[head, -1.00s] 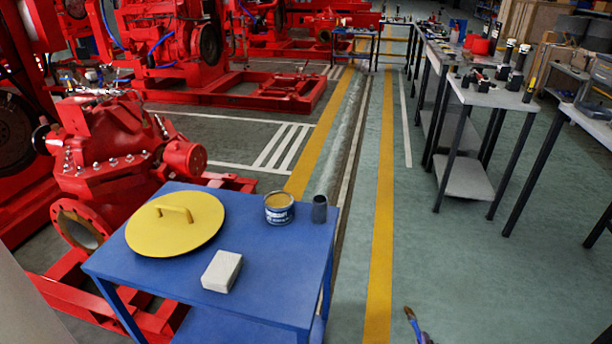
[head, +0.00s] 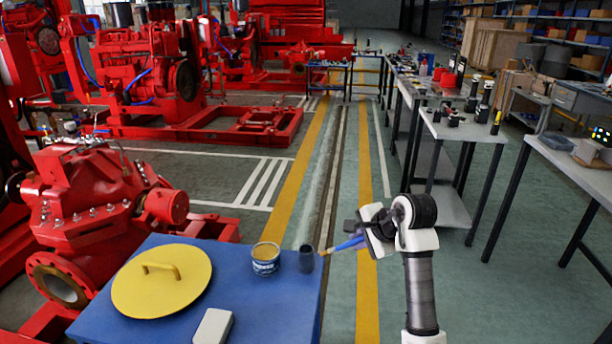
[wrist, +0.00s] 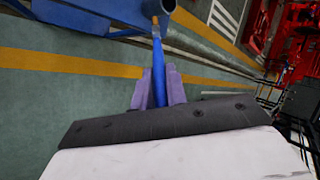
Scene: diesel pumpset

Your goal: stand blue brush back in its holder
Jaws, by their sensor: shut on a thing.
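The blue brush (head: 348,244) lies roughly level in my gripper (head: 364,238), its tan bristle end pointing left. My gripper is shut on its blue handle, beyond the table's right edge. The holder, a dark grey cup (head: 306,259), stands upright on the blue table near that edge. The bristle end is just right of the cup's rim and outside it. In the wrist view, the purple fingertips (wrist: 158,88) clasp the brush (wrist: 157,62), which points up the picture to the cup (wrist: 158,6), cut by the top edge. I cannot tell whether they touch.
The blue table (head: 270,310) also bears a paint can (head: 265,262) left of the cup, a yellow lid (head: 162,285) with a handle, and a white block (head: 212,328). A red pump (head: 95,210) stands behind left. Grey workbenches (head: 470,127) line the right. The aisle floor is clear.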

